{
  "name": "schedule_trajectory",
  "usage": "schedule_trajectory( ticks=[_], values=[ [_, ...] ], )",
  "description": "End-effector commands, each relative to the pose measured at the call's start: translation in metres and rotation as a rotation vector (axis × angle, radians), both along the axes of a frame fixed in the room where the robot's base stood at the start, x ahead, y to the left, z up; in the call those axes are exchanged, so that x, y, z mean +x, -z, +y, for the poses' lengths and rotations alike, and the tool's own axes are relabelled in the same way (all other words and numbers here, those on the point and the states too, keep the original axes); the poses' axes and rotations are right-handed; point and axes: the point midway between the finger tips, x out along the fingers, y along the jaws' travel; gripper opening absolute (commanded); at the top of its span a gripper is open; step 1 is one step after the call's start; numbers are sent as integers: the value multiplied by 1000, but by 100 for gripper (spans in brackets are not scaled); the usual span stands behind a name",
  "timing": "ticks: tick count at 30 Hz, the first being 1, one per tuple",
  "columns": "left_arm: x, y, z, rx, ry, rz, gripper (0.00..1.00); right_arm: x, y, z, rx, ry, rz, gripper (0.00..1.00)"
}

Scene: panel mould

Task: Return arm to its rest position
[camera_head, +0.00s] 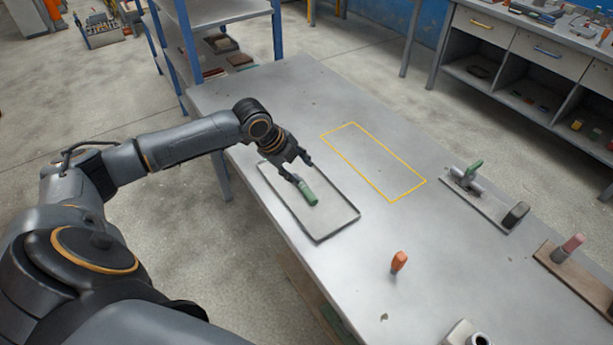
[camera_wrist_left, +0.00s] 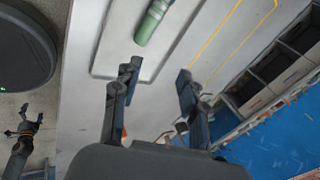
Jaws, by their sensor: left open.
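My left arm reaches in from the left in the head view, over the near-left part of the metal table (camera_head: 230,100). My left gripper (camera_head: 304,172) is open and points down at the shallow grey tray (camera_head: 335,222). In the left wrist view the fingers of the left gripper (camera_wrist_left: 155,85) are apart with nothing between them. A green cylinder (camera_head: 308,194) lies in the tray just beyond the fingertips. It also shows at the top of the left wrist view (camera_wrist_left: 152,22), apart from both fingers.
A yellow outlined rectangle (camera_head: 403,155) lies on the table right of the tray. An orange piece (camera_head: 399,261) stands nearer. A plate with tools (camera_head: 482,201) and a brown board with a pink-handled piece (camera_head: 580,270) lie at right. A blue-post shelf (camera_head: 190,50) stands behind the arm.

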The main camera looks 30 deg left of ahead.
Motion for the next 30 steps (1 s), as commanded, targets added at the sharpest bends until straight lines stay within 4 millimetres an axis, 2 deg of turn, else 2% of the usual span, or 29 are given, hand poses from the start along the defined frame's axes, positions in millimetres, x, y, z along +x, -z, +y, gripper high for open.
schedule_trajectory(
  ticks=[3, 7, 11, 14, 17, 19, 21, 24, 27, 30],
  values=[
    [-6, -11, 3, 2, 0, 1, 43, 0, 0, 0, 0, 0, 0, 93],
    [-8, -16, 3, 1, 1, 1, 43, 0, 0, 0, 1, 0, 0, 93],
    [-9, -17, 3, 0, 1, 1, 43, 0, 0, 1, 1, 0, 0, 93],
    [-13, -9, -8, -10, 1, 13, 43, 0, 0, 1, 1, 0, 0, 93],
    [-28, 14, -40, -40, -10, 49, 43, 0, 0, 1, 1, 0, 0, 93],
    [-47, 36, -75, -78, -37, 84, 43, 0, 0, 1, 1, 0, 0, 93],
    [-73, 56, -114, -130, -97, 121, 43, 0, 0, 1, 1, 0, 0, 93],
    [-110, 74, -158, -209, -239, 163, 43, 0, 0, 1, 1, 1, 0, 93],
    [-145, 81, -185, -292, -436, 200, 43, 0, 0, 1, 2, 1, 0, 93],
    [-173, 83, -193, -354, -645, 227, 43, 0, 0, 1, 2, 1, 0, 93]
  ],
)
